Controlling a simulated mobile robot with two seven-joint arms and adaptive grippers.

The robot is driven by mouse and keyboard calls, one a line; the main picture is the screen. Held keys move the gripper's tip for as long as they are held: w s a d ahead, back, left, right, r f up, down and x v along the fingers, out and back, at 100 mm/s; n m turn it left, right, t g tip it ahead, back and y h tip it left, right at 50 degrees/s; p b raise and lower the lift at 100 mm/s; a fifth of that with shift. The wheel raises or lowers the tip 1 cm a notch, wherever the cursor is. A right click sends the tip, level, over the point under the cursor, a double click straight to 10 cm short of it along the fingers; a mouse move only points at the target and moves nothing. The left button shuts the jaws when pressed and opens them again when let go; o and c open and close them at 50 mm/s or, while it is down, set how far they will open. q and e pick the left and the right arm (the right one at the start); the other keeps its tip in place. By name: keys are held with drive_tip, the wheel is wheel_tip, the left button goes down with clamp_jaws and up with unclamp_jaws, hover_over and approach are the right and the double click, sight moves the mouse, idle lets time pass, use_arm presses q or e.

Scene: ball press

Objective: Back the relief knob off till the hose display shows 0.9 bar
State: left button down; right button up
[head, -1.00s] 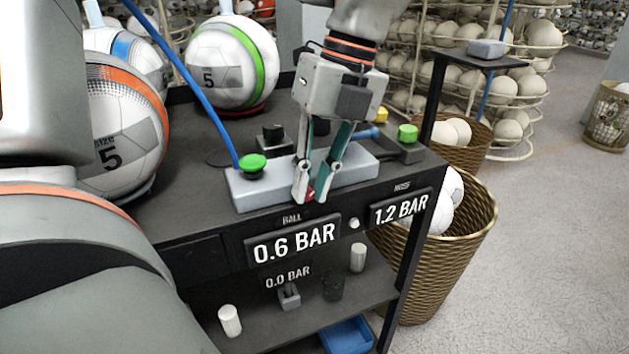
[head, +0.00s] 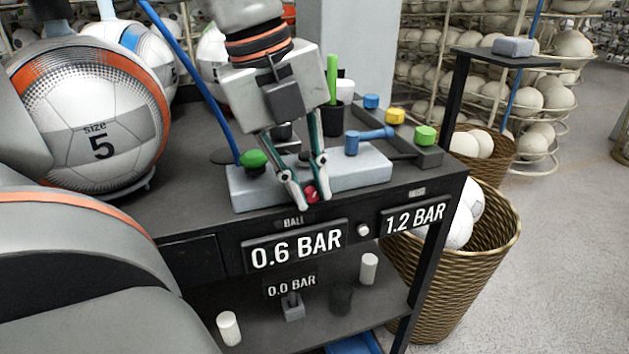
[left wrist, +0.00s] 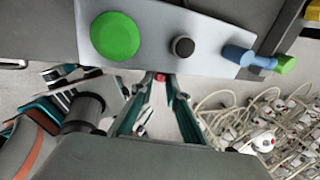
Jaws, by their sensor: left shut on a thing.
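The small red relief knob (head: 312,194) sits at the front edge of the pale grey block (head: 362,177) on the dark bench. My left gripper (head: 313,200) comes down from above, its fingertips shut on the knob from both sides. In the left wrist view the red knob (left wrist: 160,77) shows between the tips, partly hidden by them. The hose display (head: 415,215) reads 1.2 BAR. The ball display (head: 297,246) reads 0.6 BAR. What looks like my right gripper (left wrist: 62,88) shows at the left of the left wrist view; its jaws are unclear.
A green button (head: 253,159) and a blue hose (head: 200,85) are left of the knob. A blue fitting (head: 370,136) is right of it. A size 5 ball (head: 92,115) stands at the left, a wicker basket (head: 470,270) at the right.

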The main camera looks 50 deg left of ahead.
use_arm(q)
drive_tip(key=shift+r+t, duration=0.15)
drive_tip(key=shift+t, duration=0.15)
drive_tip(key=c, duration=2)
unclamp_jaws()
drive_tip(key=shift+o, duration=0.2)
drive_tip(key=v, duration=1.2)
drive_tip(key=shift+a, duration=0.15)
